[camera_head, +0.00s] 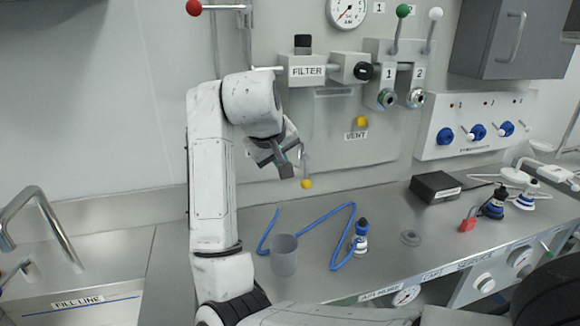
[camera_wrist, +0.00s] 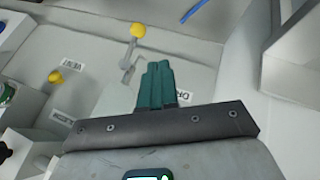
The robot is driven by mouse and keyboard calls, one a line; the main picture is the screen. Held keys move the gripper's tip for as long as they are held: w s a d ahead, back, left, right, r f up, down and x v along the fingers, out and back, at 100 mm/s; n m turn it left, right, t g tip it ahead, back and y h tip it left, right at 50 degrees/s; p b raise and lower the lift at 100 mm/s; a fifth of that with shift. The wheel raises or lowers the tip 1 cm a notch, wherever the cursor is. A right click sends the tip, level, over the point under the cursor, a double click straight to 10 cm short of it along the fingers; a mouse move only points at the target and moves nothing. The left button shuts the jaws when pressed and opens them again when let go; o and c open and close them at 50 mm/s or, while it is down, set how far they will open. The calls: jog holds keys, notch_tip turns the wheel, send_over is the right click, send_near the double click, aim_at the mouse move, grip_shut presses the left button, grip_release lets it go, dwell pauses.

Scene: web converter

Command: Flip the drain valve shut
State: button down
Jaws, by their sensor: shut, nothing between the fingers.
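The drain valve's lever ends in a yellow knob (camera_head: 306,184), which hangs low on the wall panel just right of my gripper (camera_head: 286,172). In the wrist view the yellow knob (camera_wrist: 137,31) and its grey lever (camera_wrist: 128,58) lie just beyond and left of my shut, empty fingers (camera_wrist: 158,68). A gap seems to show between fingertips and lever, but I cannot tell their depth apart. A label starting "DR" (camera_wrist: 183,92) is partly hidden behind my fingers. The valve's pivot is partly hidden in the head view.
A second yellow knob (camera_head: 362,121) sits above the VENT label (camera_head: 356,135), up and right. The filter block (camera_head: 305,70) is above. On the counter below are a grey cup (camera_head: 284,258), a blue hose (camera_head: 322,218) and a bottle (camera_head: 361,240). A sink faucet (camera_head: 40,205) is left.

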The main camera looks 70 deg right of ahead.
aim_at(306, 174)
jog(key=s+d+f+p, duration=0.1)
jog(key=d+f, duration=0.6)
jog(key=d, duration=0.1)
jog(key=shift+d+f, duration=0.35)
jog(key=shift+f, duration=0.05)
